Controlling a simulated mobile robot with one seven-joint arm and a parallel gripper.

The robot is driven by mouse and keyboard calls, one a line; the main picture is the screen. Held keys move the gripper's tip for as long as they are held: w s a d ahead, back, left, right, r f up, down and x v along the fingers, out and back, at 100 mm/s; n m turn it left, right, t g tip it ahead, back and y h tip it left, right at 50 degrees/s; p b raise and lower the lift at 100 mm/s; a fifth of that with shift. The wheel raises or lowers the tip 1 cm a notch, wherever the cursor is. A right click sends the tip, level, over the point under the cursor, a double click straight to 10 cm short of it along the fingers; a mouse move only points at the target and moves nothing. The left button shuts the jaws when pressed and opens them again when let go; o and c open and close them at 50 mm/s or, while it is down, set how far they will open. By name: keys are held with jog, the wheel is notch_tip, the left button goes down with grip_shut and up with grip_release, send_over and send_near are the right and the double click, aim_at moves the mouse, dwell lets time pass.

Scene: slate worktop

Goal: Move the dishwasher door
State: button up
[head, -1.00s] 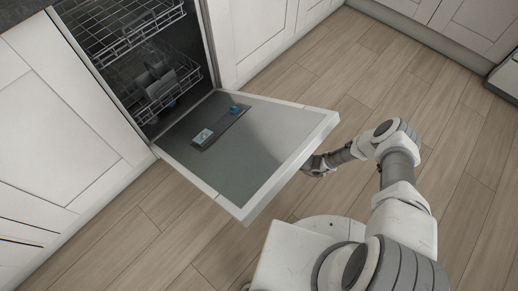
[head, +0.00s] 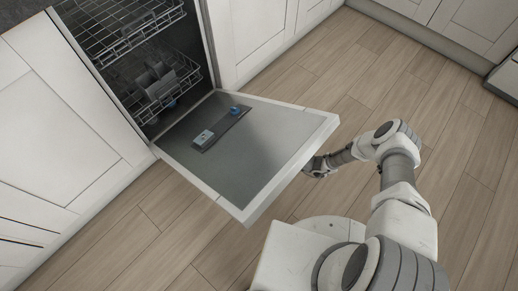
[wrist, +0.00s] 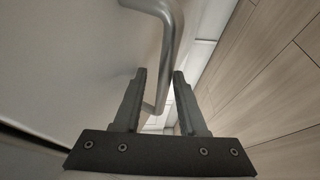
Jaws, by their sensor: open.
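The dishwasher door (head: 270,152) is folded down, its grey inner face up and its white outer edge toward my arm. My gripper (head: 312,168) is at the door's outer edge, partly hidden behind and below it in the head view. In the wrist view, the white outer face of the door (wrist: 70,60) fills the left side. The bent metal door handle (wrist: 170,45) runs down from the top and shows between the two fingers of my gripper (wrist: 159,74). The fingers are open, apart on either side of the bar. I cannot tell whether either one touches it.
The dishwasher's wire racks (head: 152,82) are inside the cavity behind the door. White cabinets (head: 60,130) flank the opening, with another row (head: 470,25) at the upper right. The wooden floor (head: 370,80) is clear beyond the door.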

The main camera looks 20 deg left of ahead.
jog(key=d+r+p, duration=0.1)
jog(key=d+p, duration=0.1)
jog(key=d, duration=1.5)
